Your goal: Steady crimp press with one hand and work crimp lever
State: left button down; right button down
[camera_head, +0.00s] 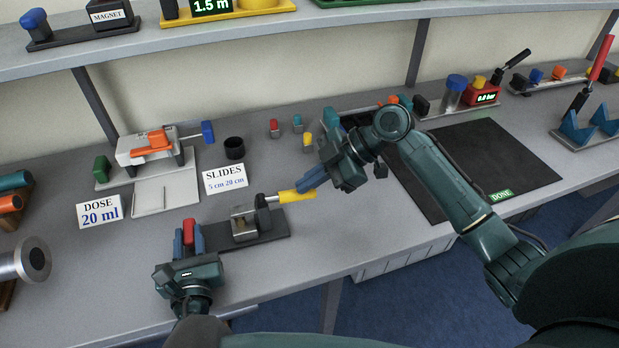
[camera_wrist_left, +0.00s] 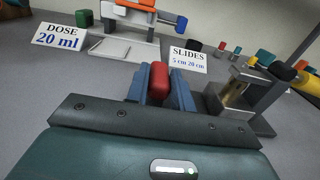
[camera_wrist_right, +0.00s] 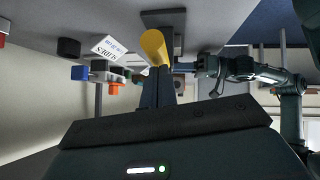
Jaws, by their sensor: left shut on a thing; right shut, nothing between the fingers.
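The crimp press (camera_head: 243,222) stands on a dark base plate at the front of the table, with a metal block on it. Its crimp lever (camera_head: 297,195) has a yellow handle that points right; it also shows in the right wrist view (camera_wrist_right: 155,47). My left gripper (camera_head: 189,241) is shut on a red grip (camera_wrist_left: 159,85) just left of the press. Whether the red grip joins the base is hidden. My right gripper (camera_head: 306,183) is shut and empty, its fingertips at the yellow handle; I cannot tell whether they touch it.
Behind the press are a "SLIDES" sign (camera_head: 225,179), a black cup (camera_head: 234,148) and small coloured pieces (camera_head: 274,128). A dosing device (camera_head: 155,150) stands at the back left. A dark mat (camera_head: 490,160) lies to the right under my right arm. The table's front edge is close.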

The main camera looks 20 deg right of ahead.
jog(key=shift+d+f, duration=0.1)
jog(key=shift+f, duration=0.6)
jog(key=a+r+v, duration=0.1)
jog(key=v, duration=1.2)
jog(key=shift+r, duration=0.2)
jog(key=shift+d, duration=0.1)
pick_arm(q)
jog(key=c, duration=1.1)
grip_release()
